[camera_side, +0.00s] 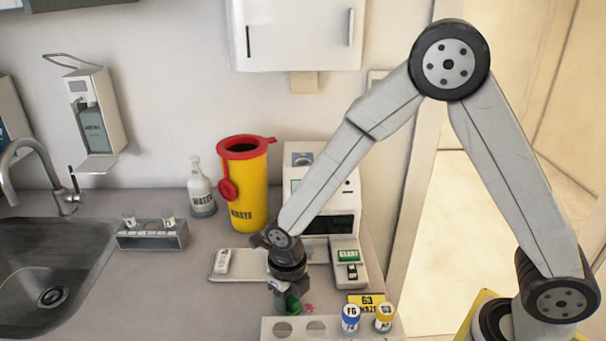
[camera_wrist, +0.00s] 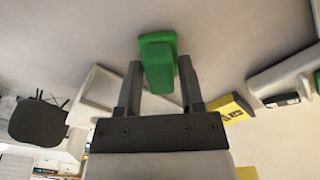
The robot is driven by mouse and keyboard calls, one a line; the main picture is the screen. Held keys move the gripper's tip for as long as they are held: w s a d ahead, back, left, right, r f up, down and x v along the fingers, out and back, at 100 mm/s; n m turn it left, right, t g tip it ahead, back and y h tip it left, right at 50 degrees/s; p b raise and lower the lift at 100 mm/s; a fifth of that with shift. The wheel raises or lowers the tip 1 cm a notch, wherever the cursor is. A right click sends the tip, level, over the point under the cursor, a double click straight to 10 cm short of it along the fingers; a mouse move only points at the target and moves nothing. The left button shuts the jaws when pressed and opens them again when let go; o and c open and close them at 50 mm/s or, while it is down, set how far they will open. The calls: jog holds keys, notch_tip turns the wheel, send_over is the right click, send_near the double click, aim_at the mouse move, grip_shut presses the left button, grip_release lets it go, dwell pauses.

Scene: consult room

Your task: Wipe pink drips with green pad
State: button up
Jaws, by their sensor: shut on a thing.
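My gripper (camera_side: 288,294) points down at the worktop and is shut on the green pad (camera_side: 293,304). In the wrist view the pad (camera_wrist: 157,62) sits between the two fingers and sticks out past their tips. The pad is at or close to the worktop; I cannot tell if it touches. A small pink drip mark (camera_side: 309,308) shows on the worktop just right of the pad in the side view. The gripper and pad may hide more pink. No pink shows in the wrist view.
A pale rack (camera_side: 300,328) with blue-capped (camera_side: 350,318) and yellow-capped (camera_side: 384,318) vials stands close in front. Behind are a white tray (camera_side: 238,277), a white machine (camera_side: 345,250) and a yellow waste bin (camera_side: 250,195). A yellow label block (camera_side: 367,300) lies right.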

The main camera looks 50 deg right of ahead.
aim_at(325, 307)
jog(key=shift+s+d+f, duration=0.1)
jog(key=shift+s+d, duration=0.2)
jog(key=shift+d, duration=0.05)
grip_shut()
jog(key=shift+s+d, duration=2.2)
jog(key=shift+w+a, duration=2.45)
jog(key=shift+a, duration=0.05)
jog(key=shift+w+a, duration=0.1)
jog(key=shift+r, duration=4.05)
